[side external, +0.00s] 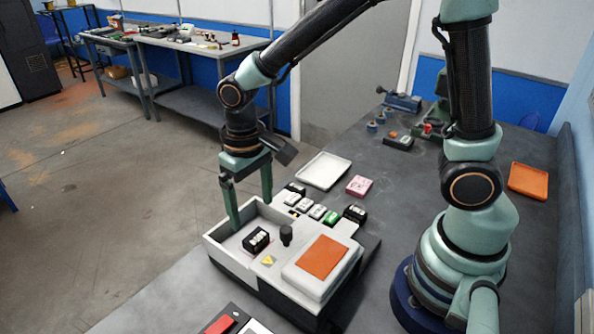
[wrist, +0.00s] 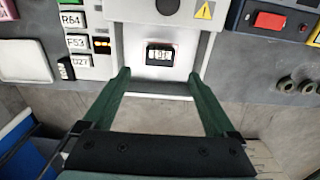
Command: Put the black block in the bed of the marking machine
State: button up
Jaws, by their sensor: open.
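The marking machine (side external: 345,272) is a white and grey unit with an orange panel on top and a shallow walled bed (side external: 222,238) at its left end. A black block (side external: 256,240) with white markings on its face lies in the bed. It also shows in the wrist view (wrist: 159,55), resting in the white bed (wrist: 133,38). My gripper (side external: 251,214) is open, with its fingers pointing down over the bed's far side. In the wrist view my gripper (wrist: 158,74) has its fingers spread wide, with nothing between them. The fingers do not touch the block.
A dark knob (side external: 286,235) stands beside the bed. Several labelled tiles (side external: 317,212) and another black block (side external: 355,213) lie behind the machine. A white tray (side external: 323,170), a pink block (side external: 360,185) and an orange tray (side external: 528,181) are farther back. A red switch (wrist: 270,21) sits nearby.

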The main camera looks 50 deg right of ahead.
jog(key=s+d+r+t, duration=0.2)
jog(key=d+r, duration=0.3)
jog(key=r, duration=0.1)
jog(key=s+d+r+t, duration=0.3)
jog(key=d+r, duration=0.3)
jog(key=r, duration=0.1)
jog(key=shift+s+d+t, duration=0.25)
jog(key=shift+s+t, duration=0.05)
jog(key=shift+s, duration=0.05)
dwell(0.4)
